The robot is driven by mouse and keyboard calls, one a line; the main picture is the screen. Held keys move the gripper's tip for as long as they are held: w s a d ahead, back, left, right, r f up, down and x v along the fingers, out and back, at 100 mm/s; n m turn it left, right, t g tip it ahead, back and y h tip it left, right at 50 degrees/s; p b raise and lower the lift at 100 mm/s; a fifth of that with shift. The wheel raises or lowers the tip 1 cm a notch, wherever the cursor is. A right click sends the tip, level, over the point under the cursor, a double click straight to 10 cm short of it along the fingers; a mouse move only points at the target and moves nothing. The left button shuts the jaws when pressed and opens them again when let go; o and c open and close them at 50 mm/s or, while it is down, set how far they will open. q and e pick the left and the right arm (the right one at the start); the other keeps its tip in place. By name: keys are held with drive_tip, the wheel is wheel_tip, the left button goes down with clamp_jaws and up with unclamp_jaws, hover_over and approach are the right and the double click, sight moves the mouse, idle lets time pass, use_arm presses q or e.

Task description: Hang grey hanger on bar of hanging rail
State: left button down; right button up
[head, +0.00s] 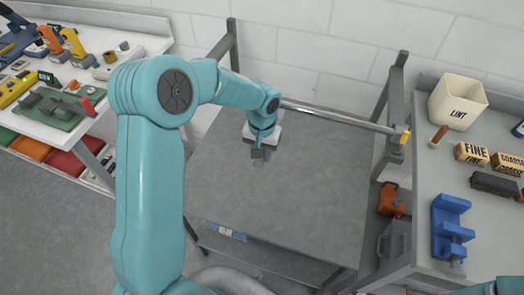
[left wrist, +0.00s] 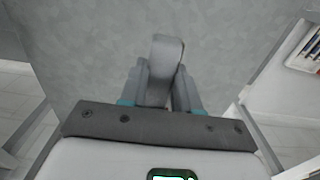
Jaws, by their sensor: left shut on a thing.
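The hanging rail's bar (head: 340,118) is a thin metal rod running across the back of the grey table, with a yellow end piece (head: 405,135) at its right post. My left gripper (head: 259,154) points down over the table, in front of the bar's left part and apart from it. In the left wrist view my left gripper (left wrist: 160,92) is shut on a grey piece (left wrist: 166,58), which I take to be the grey hanger. Most of the hanger's shape is hidden. My left forearm hides the left part of the bar. My right gripper is out of view.
The grey tabletop (head: 290,205) is clear. At right, a bench carries a LINT bin (head: 457,101), FINE (head: 471,153) and COARSE (head: 508,163) blocks and a blue vise (head: 450,228). At left, a white bench (head: 118,40) holds several tools. Rail posts (head: 395,100) stand at the back.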

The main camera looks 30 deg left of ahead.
use_arm(q)
drive_tip(key=c, duration=0.7)
unclamp_jaws()
drive_tip(key=shift+c, duration=0.2)
